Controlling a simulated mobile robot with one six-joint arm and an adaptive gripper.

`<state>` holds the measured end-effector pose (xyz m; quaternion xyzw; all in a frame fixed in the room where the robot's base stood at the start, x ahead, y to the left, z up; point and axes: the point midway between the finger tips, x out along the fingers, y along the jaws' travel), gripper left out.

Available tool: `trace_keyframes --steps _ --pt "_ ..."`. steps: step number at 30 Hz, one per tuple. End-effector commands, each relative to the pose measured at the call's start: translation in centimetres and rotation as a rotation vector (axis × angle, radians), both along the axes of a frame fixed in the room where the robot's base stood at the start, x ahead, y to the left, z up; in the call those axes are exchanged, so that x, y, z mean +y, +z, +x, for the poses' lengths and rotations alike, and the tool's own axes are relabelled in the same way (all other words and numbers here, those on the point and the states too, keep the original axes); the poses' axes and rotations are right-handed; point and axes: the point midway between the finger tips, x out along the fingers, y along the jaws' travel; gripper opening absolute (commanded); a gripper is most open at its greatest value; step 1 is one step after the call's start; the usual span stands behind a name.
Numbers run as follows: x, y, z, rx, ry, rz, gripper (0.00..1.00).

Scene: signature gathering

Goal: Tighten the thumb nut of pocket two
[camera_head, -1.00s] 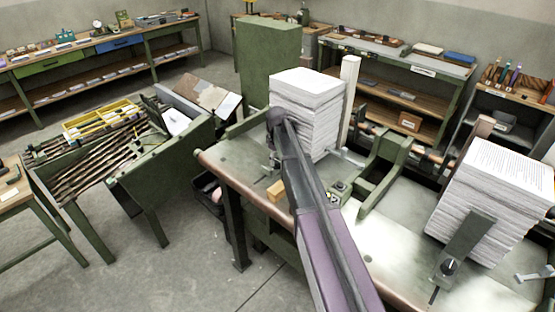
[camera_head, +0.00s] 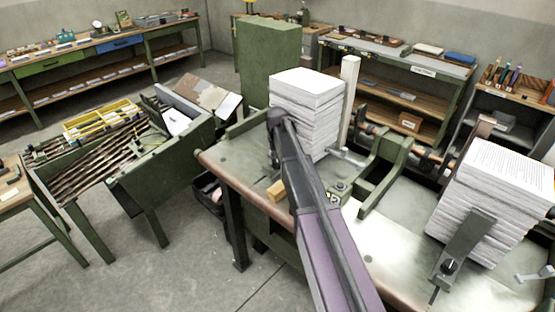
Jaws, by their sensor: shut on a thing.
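A green gathering table (camera_head: 228,172) runs across the middle, with stacks of paper on it. My arm reaches in from the bottom, and my gripper (camera_head: 274,166) points down at the front left of the middle stack, close to the table top. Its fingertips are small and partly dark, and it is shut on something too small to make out. I cannot tell which nut is pocket two's.
A pale post (camera_head: 349,88) stands right of the middle stack. Green dividers (camera_head: 385,180) rise between the stacks. A rack of rods (camera_head: 95,165) stands at the left, with open floor in front.

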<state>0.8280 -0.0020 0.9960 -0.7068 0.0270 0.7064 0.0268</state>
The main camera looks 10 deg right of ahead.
Motion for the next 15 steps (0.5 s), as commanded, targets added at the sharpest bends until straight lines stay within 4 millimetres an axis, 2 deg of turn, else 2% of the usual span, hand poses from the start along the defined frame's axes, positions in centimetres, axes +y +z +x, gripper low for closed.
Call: trace_keyframes --steps 15 --pt "-0.03 -0.04 -0.06 0.001 -0.489 0.000 0.06"
